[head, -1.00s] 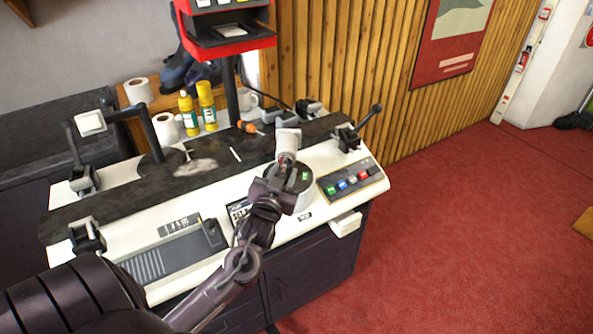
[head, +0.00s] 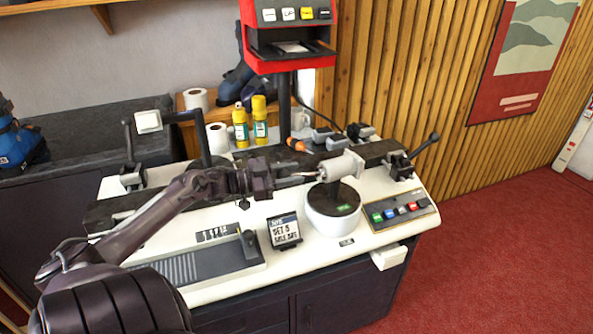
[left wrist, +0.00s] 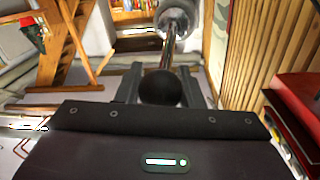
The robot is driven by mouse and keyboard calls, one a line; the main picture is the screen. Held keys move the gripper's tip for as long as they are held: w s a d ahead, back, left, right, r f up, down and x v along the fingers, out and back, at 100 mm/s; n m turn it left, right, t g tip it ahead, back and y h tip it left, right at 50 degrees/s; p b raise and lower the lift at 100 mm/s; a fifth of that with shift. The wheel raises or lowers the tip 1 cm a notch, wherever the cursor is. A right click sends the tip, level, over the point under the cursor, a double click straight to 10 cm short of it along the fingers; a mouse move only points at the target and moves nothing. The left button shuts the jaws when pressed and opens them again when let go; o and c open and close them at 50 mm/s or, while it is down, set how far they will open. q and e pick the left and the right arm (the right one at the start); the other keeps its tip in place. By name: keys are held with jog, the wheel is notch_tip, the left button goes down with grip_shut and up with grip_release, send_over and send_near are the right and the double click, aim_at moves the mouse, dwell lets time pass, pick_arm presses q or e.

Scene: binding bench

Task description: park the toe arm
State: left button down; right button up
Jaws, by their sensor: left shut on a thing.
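My left gripper (head: 268,180) is shut on the dark ball knob (left wrist: 160,88) of a lever. A shiny rod (left wrist: 170,50) runs from the knob to a light grey cylinder (head: 341,166), which also shows in the left wrist view (left wrist: 178,14). I take this lever for the toe arm. The cylinder stands above a round white base with a dark top (head: 333,208) on the bench. The gripper is left of the cylinder, with the rod lying nearly level between them. My right gripper is not in view.
A small display (head: 284,231) and a panel of coloured buttons (head: 400,210) flank the base. Black clamps stand at the bench's left (head: 132,176) and right (head: 398,164). A red box on a post (head: 290,40), yellow bottles (head: 259,120) and paper rolls (head: 217,138) are behind.

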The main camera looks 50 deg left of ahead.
pick_arm(q)
jog(key=shift+w+a+m+g+h+b, duration=0.25)
jog(key=shift+a+m+g+h+b, duration=0.15)
jog(key=shift+a+m+h+b, duration=0.4)
jog(key=shift+b, duration=0.3)
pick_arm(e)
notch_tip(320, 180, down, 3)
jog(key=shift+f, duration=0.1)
pick_arm(q)
jog(key=shift+r, duration=0.1)
jog(key=c, duration=1.4)
grip_release()
jog(key=o, duration=0.4)
jog(key=shift+w+d, duration=0.1)
jog(key=shift+w, duration=0.25)
jog(key=shift+s, duration=0.1)
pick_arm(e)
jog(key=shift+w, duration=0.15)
pick_arm(q)
jog(key=shift+s, duration=0.1)
